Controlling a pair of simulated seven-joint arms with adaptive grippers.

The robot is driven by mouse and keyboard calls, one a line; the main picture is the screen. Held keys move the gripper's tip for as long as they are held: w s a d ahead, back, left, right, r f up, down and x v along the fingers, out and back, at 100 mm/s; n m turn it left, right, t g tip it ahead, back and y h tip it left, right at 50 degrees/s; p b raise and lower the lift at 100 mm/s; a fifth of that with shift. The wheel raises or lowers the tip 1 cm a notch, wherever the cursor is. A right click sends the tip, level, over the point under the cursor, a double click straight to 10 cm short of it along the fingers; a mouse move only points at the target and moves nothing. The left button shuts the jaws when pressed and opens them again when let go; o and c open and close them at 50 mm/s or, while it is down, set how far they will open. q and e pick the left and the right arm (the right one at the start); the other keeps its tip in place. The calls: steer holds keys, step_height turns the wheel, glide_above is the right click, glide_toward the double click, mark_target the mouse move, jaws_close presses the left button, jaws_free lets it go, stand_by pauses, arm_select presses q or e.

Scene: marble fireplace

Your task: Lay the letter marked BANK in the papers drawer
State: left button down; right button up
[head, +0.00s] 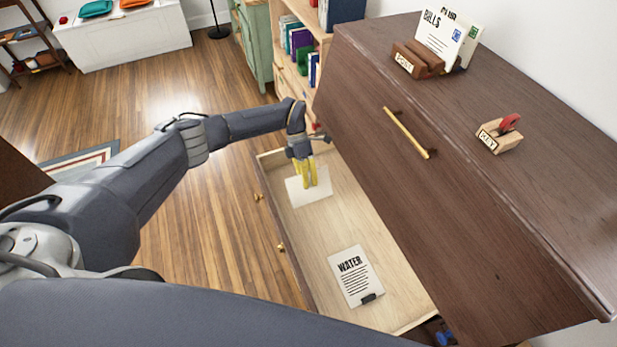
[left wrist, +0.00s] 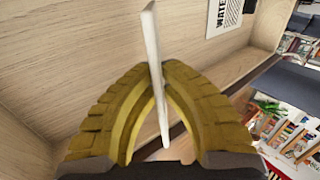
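A white letter (head: 310,196) is between the yellow fingers of my left gripper (head: 308,184). No marking on it can be read, so I cannot tell if it says BANK. In the left wrist view the letter (left wrist: 152,50) shows edge-on, pinched where the fingertips (left wrist: 157,75) meet. The gripper points down inside the open, pale wooden drawer (head: 318,237), toward its far end. I cannot tell if the letter touches the drawer floor. My right gripper is out of view.
A WATER letter (head: 355,276) with a dark clip lies in the drawer's near part. The dark cabinet top (head: 540,190) holds a POST rack (head: 418,62) with a BILLS letter (head: 442,36) and another, and a KEY block (head: 498,137). The drawer's middle floor is clear.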

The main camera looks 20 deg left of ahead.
arm_select(q)
steer(key=shift+f, duration=2.4)
steer(key=c, duration=1.5)
jaws_free()
steer(key=v, duration=1.2)
